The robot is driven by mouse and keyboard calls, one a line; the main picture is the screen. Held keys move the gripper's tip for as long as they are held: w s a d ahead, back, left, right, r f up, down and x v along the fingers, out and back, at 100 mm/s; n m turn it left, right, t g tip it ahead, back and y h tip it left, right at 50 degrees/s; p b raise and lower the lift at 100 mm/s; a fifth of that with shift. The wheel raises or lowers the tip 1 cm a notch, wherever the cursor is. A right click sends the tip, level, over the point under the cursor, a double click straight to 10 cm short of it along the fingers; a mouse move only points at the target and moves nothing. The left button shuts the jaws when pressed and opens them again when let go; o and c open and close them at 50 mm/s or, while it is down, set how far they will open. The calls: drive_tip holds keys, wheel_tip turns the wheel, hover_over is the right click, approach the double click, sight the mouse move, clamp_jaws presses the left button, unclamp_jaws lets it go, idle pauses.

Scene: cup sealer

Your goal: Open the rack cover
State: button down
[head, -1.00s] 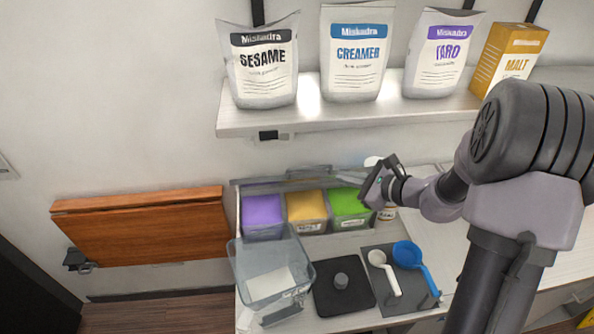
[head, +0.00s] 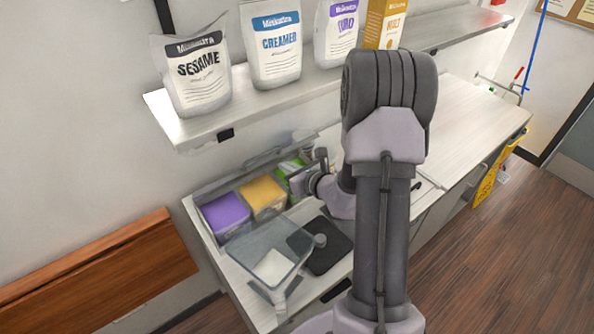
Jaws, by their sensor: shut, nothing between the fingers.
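The rack (head: 214,236) stands against the wall on the counter and holds a purple bin (head: 227,212), a yellow bin (head: 263,195) and a green bin (head: 287,168). The rack cover (head: 268,153) shows as a greyish, see-through strip raised along the rack's back edge, and the coloured contents are uncovered in front of it. My gripper (head: 303,172) is shut and empty at the rack's right end, in front of the green bin and partly hiding it. Whether it touches the cover or the rack, I cannot tell.
A clear container (head: 258,250) stands in front of the rack, beside a black scale-like plate (head: 330,252). Above, a shelf (head: 260,108) holds several bags and a box. A folded wooden board (head: 100,270) is at left. Counter to the right (head: 470,110) is mostly clear.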

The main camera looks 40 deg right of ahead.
drive_tip(key=w, duration=0.1)
drive_tip(key=w+r, duration=0.1)
drive_tip(key=w+p, duration=0.1)
drive_tip(key=shift+w+r, duration=0.25)
drive_tip(key=shift+r, duration=0.05)
drive_tip(key=w+r+p, duration=0.1)
drive_tip(key=w+r, duration=0.4)
drive_tip(key=w, duration=0.7)
drive_tip(key=shift+w+a+r, duration=0.2)
drive_tip(key=shift+w+a, duration=0.05)
idle(0.4)
idle(0.3)
